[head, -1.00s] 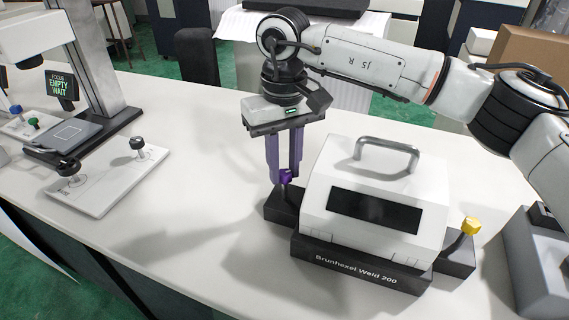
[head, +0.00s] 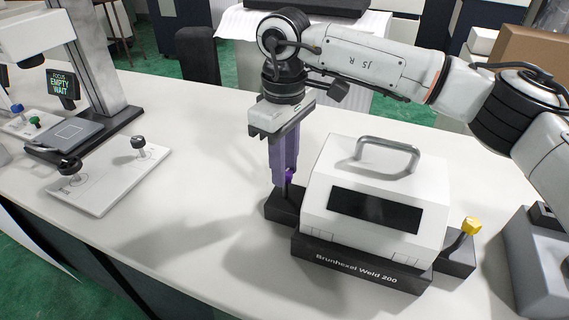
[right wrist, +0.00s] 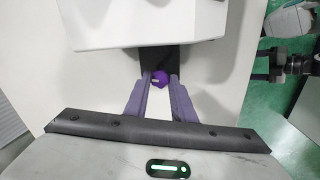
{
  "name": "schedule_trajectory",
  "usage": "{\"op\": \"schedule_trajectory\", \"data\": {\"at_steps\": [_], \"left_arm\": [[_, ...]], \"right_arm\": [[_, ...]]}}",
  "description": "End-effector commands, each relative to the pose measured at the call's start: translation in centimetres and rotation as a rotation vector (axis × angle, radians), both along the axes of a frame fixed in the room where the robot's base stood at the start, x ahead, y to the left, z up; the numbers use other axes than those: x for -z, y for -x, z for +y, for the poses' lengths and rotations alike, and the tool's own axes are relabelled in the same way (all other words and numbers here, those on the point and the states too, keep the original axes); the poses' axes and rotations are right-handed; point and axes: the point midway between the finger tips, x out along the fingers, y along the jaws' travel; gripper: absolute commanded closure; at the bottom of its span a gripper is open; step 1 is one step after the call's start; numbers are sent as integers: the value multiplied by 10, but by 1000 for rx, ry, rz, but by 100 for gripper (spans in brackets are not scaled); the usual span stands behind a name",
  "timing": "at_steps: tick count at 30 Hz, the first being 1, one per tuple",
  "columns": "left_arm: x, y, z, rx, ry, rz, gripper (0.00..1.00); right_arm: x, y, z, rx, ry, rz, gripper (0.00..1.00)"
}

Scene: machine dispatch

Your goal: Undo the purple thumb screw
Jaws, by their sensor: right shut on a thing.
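The purple thumb screw (head: 289,175) stands on the dark base (head: 283,206) at the left end of the white Brunhexel Weld 200 machine (head: 377,200). My right gripper (head: 284,178) points down from above, its purple fingers shut on the screw head. In the right wrist view the purple screw head (right wrist: 159,78) sits between the two fingertips (right wrist: 160,80). The fingers partly hide the screw in the head view. The screw's thread is not clearly visible. My left gripper is not in view.
A yellow thumb screw (head: 470,226) stands at the machine's right end. The machine has a metal handle (head: 388,152) on top. At the left are a white plate (head: 105,185) with two black knobs and a stand with a display (head: 61,86). The table between is clear.

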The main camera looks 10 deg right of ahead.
Motion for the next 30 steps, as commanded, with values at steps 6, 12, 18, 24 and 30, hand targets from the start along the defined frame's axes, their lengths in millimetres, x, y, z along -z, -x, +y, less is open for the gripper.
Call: {"op": "schedule_trajectory", "data": {"at_steps": [6, 12, 18, 24, 30], "left_arm": [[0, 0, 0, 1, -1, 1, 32], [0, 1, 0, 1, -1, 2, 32], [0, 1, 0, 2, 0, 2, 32], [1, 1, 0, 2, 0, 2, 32], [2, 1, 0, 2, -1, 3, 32]], "right_arm": [[-3, -2, 0, -1, -3, -8, 100], [-3, -2, 0, 0, -3, -8, 69], [-1, -1, 0, -1, -1, -4, 58], [-3, -1, 0, -1, -1, -3, 58], [-31, -1, 1, -2, -3, -7, 58]]}}
